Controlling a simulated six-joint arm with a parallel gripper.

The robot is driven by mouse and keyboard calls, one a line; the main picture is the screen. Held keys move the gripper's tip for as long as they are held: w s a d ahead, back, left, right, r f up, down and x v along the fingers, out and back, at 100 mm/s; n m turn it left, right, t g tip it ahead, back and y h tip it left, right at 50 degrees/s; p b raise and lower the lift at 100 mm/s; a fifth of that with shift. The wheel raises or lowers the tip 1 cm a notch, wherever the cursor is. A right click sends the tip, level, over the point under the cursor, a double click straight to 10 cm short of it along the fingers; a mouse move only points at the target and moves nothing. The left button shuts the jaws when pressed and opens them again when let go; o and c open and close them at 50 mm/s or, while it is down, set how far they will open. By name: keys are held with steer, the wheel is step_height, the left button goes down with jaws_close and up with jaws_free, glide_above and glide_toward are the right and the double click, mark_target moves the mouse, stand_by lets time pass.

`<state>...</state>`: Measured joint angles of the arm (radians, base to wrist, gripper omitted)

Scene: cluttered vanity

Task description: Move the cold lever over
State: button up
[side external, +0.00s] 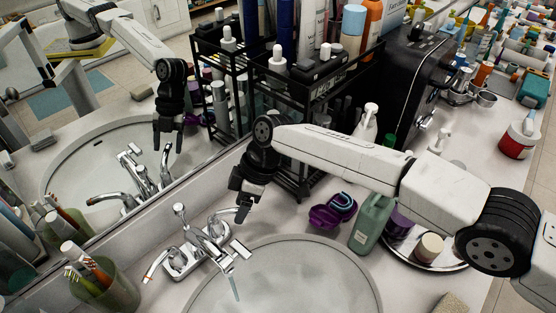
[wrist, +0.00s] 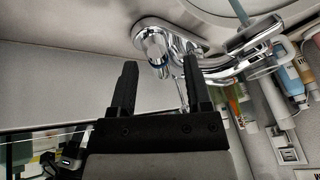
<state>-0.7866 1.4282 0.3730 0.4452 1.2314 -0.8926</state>
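The chrome faucet (side external: 181,262) stands on the counter behind the basin, with a lever on each side of its spout. The cold lever (side external: 220,218) is on the right side in the side view. In the wrist view its hub, with a blue ring (wrist: 155,47), lies ahead of the space between my fingers. My gripper (side external: 239,203) points down just above and right of this lever. In the wrist view my gripper (wrist: 159,72) is open, with two black fingers apart and nothing between them. I cannot tell whether a finger touches the lever.
A thin bluish stream (side external: 235,287) falls from the spout over the basin (side external: 285,285). A purple tray (side external: 329,214) and green bottle (side external: 370,223) stand right of my gripper. A black rack (side external: 300,125) is behind it. A brush cup (side external: 105,289) stands at left.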

steer(key=shift+r, duration=0.1)
stand_by(0.3)
steer(key=v, duration=0.7)
steer(key=shift+d+r, duration=0.2)
steer(key=shift+r, duration=0.05)
steer(key=shift+w, duration=0.1)
jaws_close()
steer(key=s+r+t, duration=0.1)
steer(key=s+t, duration=0.6)
steer(key=s, duration=0.2)
steer(key=shift+d+r+m, duration=0.25)
steer(key=shift+m, duration=0.05)
